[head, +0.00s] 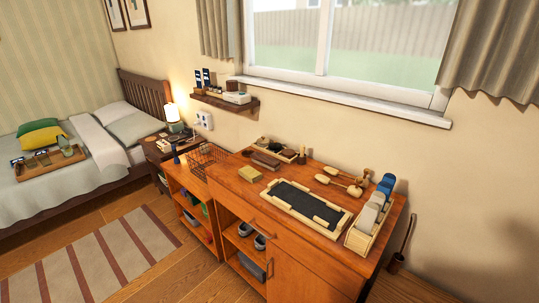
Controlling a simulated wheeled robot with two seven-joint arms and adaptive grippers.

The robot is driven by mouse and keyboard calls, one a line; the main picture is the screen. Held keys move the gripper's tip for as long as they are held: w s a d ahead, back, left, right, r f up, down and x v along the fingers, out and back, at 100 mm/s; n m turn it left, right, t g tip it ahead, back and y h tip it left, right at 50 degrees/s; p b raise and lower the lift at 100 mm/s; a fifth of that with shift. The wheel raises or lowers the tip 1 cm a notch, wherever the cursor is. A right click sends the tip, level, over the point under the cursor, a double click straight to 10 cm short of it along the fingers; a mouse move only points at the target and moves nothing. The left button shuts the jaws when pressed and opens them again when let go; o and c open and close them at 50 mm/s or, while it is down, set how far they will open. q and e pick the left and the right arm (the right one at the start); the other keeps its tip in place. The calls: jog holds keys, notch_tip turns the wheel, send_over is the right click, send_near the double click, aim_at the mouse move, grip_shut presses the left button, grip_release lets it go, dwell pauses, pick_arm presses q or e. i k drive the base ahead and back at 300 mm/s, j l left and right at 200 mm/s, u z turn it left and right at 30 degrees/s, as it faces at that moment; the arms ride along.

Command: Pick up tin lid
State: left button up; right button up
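I cannot make out the tin lid for certain. A small wooden tray (290,158) with dark items in it, too small to tell apart, stands at the back of the orange-brown wooden cabinet (300,248). A larger pale wooden frame (338,228) around a dark mat (306,200) lies at the front of the cabinet top. Neither of my grippers is in view.
Wooden-handled brushes (336,183) lie behind the mat. A wooden box (356,240) of blue and grey items stands at the right end. Floor before the cabinet is clear.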

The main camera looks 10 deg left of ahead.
aim_at(247, 153)
jog(key=i+j+z, duration=0.3)
jog(key=j, duration=0.3)
jog(key=j+z, duration=0.3)
jog(key=j, duration=0.3)
jog(key=j+z, duration=0.3)
jog(key=j, duration=0.4)
jog(key=j+z, duration=0.35)
jog(key=j, duration=0.35)
jog(key=j+z, duration=0.3)
jog(key=j, duration=0.35)
jog(key=k+j+z, duration=0.3)
jog(key=j, duration=0.35)
jog(key=i, duration=0.1)
